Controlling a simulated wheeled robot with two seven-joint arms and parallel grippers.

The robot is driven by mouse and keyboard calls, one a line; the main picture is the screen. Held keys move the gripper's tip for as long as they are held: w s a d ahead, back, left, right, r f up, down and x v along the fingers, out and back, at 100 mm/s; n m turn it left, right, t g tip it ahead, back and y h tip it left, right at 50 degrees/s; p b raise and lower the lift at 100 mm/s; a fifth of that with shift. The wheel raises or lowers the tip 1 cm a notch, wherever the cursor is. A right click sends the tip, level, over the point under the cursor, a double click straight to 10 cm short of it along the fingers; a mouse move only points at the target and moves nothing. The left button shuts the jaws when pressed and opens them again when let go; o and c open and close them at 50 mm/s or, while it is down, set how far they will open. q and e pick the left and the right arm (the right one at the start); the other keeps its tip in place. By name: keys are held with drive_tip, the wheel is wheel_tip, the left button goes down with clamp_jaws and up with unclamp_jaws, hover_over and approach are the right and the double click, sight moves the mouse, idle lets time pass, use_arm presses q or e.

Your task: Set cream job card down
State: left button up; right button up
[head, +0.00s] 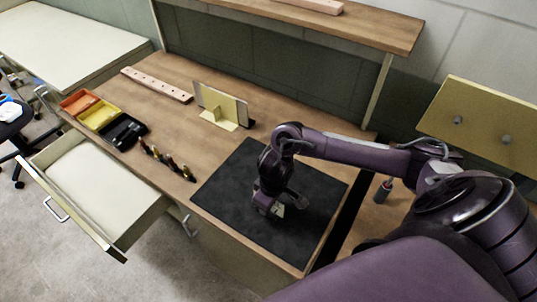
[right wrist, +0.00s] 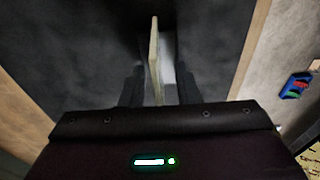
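The cream job card (right wrist: 155,60) shows nearly edge-on between the two fingers of my right gripper (right wrist: 159,85) in the right wrist view. The fingers stand apart, with a gap visible on the card's right side. In the head view my right gripper (head: 270,206) is low over the black mat (head: 235,185), and a small part of the card (head: 279,211) shows beside it. Most of the card is hidden there by the gripper. Whether its lower edge touches the mat cannot be told. My left gripper is out of view.
A cream stand (head: 222,107) is behind the mat. An open drawer (head: 95,190) juts out in front.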

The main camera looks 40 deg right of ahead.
drive_tip(key=shift+f, duration=0.2)
drive_tip(key=shift+c, duration=0.2)
clamp_jaws()
